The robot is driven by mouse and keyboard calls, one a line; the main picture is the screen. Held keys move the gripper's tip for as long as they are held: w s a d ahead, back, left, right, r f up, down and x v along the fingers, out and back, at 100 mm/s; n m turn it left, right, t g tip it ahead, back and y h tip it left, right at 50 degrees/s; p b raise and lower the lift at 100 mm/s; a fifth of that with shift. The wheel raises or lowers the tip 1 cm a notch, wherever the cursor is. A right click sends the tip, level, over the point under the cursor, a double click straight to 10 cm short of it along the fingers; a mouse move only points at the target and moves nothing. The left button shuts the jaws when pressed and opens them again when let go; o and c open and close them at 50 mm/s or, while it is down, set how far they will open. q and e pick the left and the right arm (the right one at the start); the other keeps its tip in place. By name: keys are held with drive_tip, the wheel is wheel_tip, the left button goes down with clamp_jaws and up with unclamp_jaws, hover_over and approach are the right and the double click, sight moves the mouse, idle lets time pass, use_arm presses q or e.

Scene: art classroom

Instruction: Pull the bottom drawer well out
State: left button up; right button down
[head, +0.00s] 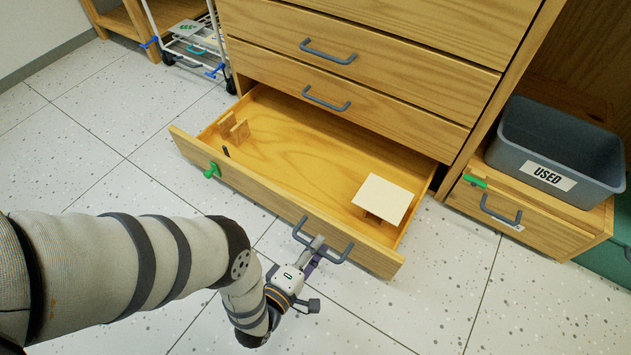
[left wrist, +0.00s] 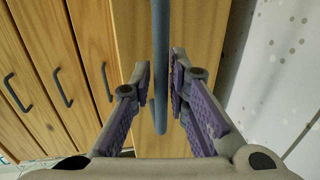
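The bottom drawer (head: 290,160) of the wooden cabinet stands far out in the head view, its inside open to view. Its front carries a grey-blue bar handle (head: 342,255). My left gripper (head: 314,250) is at this handle, reaching it from the front. In the left wrist view the handle bar (left wrist: 160,50) runs between the two purple-padded fingers (left wrist: 160,85), which are closed in on it from both sides. My right gripper is in neither view.
A white card (head: 384,197) lies on a wooden piece inside the drawer; a small wooden piece (head: 233,128) stands at its left. A green knob-like item (head: 212,170) is on the drawer front. A grey "USED" bin (head: 560,150) stands at right. A white cart (head: 190,45) stands at back left.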

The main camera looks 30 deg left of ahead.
use_arm(q)
drive_tip(key=shift+o, duration=0.4)
drive_tip(key=v, duration=1.2)
